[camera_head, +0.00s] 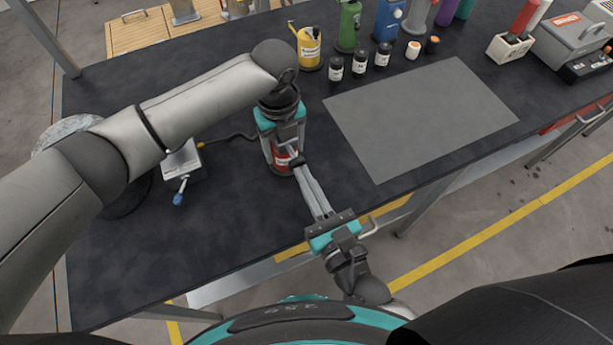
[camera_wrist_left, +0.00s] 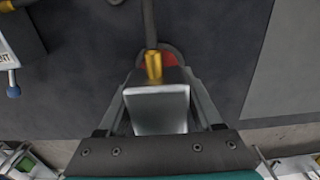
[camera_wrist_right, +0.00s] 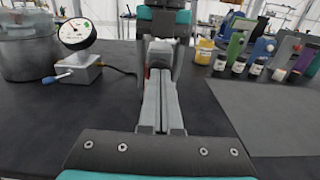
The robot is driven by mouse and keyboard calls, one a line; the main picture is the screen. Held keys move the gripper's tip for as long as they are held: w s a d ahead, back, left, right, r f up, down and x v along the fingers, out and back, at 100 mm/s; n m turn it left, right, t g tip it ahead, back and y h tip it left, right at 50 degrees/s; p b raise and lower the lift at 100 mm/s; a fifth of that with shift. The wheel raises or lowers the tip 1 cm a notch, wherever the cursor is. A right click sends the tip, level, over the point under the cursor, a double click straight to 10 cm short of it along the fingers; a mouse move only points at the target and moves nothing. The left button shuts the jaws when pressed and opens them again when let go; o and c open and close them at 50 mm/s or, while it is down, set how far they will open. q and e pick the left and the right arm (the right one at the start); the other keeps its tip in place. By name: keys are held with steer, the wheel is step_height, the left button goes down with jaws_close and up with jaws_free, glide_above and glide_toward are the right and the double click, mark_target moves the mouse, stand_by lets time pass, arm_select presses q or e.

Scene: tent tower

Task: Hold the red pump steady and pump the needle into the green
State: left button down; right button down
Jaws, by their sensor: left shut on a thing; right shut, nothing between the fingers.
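The red pump (camera_head: 281,157) stands upright on the dark table and shows between the fingers of my left gripper (camera_head: 284,150), which is shut on it from above. In the left wrist view a brass fitting (camera_wrist_left: 153,66) and a grey metal block (camera_wrist_left: 158,108) lie between the left fingers, with red behind. My right gripper (camera_head: 298,163) is shut and empty, its tips at the front of the pump; I cannot tell whether they touch. The white gauge (camera_wrist_right: 76,33) shows its face in the right wrist view; its needle is too small to read against the green.
The gauge stands on a grey box (camera_wrist_right: 76,70) with a blue-tipped lever (camera_head: 178,198). A dark hose (camera_head: 230,136) runs from it toward the pump. A yellow can (camera_head: 309,50) and several small bottles stand behind. A grey mat (camera_head: 420,115) lies clear at right.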

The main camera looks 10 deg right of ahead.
steer(key=shift+x, duration=1.55)
steer(key=shift+d, duration=0.1)
steer(key=v, duration=1.4)
steer(key=shift+s, duration=0.1)
steer(key=v, duration=0.3)
